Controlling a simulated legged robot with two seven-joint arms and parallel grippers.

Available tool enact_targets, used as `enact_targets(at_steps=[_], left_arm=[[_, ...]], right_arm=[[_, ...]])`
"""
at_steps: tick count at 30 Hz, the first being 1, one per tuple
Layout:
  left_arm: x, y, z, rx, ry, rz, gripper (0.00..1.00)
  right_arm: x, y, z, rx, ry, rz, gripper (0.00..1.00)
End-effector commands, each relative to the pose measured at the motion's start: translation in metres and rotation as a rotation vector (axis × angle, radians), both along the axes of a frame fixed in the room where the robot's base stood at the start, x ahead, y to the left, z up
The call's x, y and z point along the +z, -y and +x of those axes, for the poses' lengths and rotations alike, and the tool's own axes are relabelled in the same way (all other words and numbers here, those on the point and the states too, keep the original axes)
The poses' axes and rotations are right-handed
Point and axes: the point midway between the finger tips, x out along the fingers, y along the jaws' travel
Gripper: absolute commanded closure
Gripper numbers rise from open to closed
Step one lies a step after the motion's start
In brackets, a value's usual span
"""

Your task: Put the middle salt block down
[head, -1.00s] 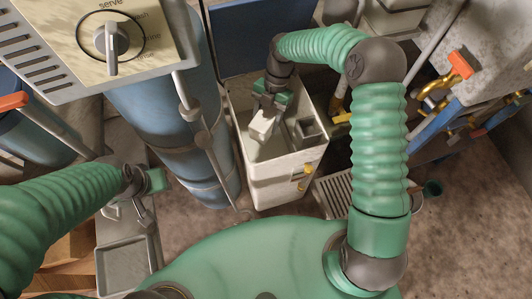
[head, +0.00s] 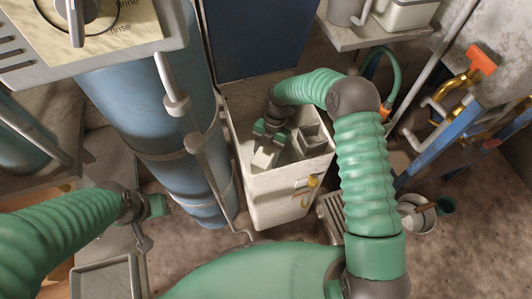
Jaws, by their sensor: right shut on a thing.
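My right gripper (head: 267,147) is shut on a pale, whitish block (head: 264,158), which I take to be the salt block. It holds the block inside the tall white bin (head: 280,196), near the bin's front left corner. Whether the block touches the bin's floor or wall cannot be told. My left gripper (head: 158,206) is at the left, apart from the bin and over a grey surface. Its fingers are too small and dark to read.
A grey open box (head: 309,138) sits inside the bin, right of the block. A blue cylinder (head: 165,130) with a vertical pipe stands close left of the bin. A grey slatted piece (head: 331,216) and a white bowl (head: 416,212) lie to the right.

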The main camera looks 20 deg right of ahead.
Motion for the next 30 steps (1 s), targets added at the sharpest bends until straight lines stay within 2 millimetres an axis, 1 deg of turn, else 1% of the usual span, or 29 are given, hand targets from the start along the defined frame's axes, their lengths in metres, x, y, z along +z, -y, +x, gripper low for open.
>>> enact_targets(at_steps=[1,2,11,12,16,25,28,30], left_arm=[[-0.007,0.0,0.0,0.0,0.0,0.0,0.64],[-0.008,0.0,0.0,0.0,0.0,0.0,0.64],[-0.006,0.0,0.0,0.0,0.0,0.0,0.64],[-0.006,0.0,0.0,0.0,0.0,0.0,0.64],[-0.006,0.0,0.0,0.0,0.0,0.0,0.64],[-0.006,0.0,0.0,0.0,0.0,0.0,0.64],[0.0,0.0,0.0,0.0,0.0,0.0,0.64],[0.008,0.0,0.0,0.0,0.0,0.0,0.64]], right_arm=[[-0.011,0.0,0.001,0.0,0.001,0.001,1.0],[-0.013,0.0,0.001,0.0,0.001,0.0,1.0],[-0.013,0.0,0.001,0.0,0.001,0.001,1.0],[-0.014,0.0,0.0,0.0,0.0,0.0,0.44],[-0.014,0.0,0.0,0.0,0.0,0.0,0.27],[-0.013,0.0,0.0,0.0,0.0,0.0,0.26],[-0.003,0.002,0.003,-0.001,0.001,0.0,0.26],[0.011,0.005,0.007,-0.002,0.002,0.0,0.26]])
